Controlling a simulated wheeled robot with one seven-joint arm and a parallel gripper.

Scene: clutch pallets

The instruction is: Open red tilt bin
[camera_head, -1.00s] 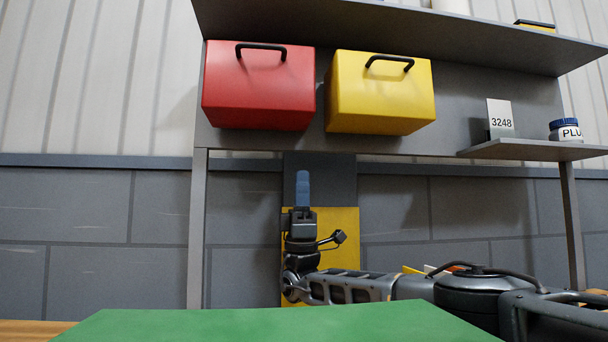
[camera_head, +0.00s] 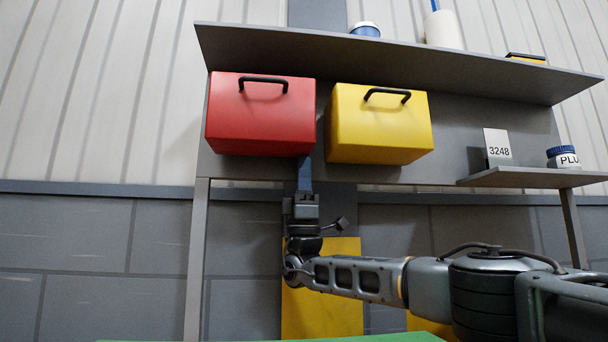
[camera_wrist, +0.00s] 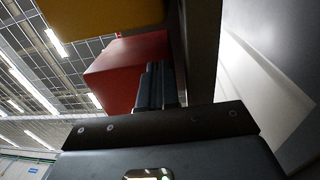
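The red tilt bin (camera_head: 262,118) hangs at the left of the grey rack, with a black handle (camera_head: 263,81) on its upper front. Its lid looks closed. My gripper (camera_head: 304,172) points up just under the bin's lower right corner. Its tips meet the bin's bottom edge in the head view; whether they touch it or pass behind it, I cannot tell. In the wrist view the fingers (camera_wrist: 155,88) lie close together with nothing between them, and the red bin (camera_wrist: 125,70) is beyond them.
A yellow bin (camera_head: 380,125) hangs right of the red one; it shows at the top of the wrist view (camera_wrist: 95,12). A shelf (camera_head: 400,58) overhangs both bins. A small ledge (camera_head: 530,178) with a 3248 card and a jar stands right. Space left of the rack is clear.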

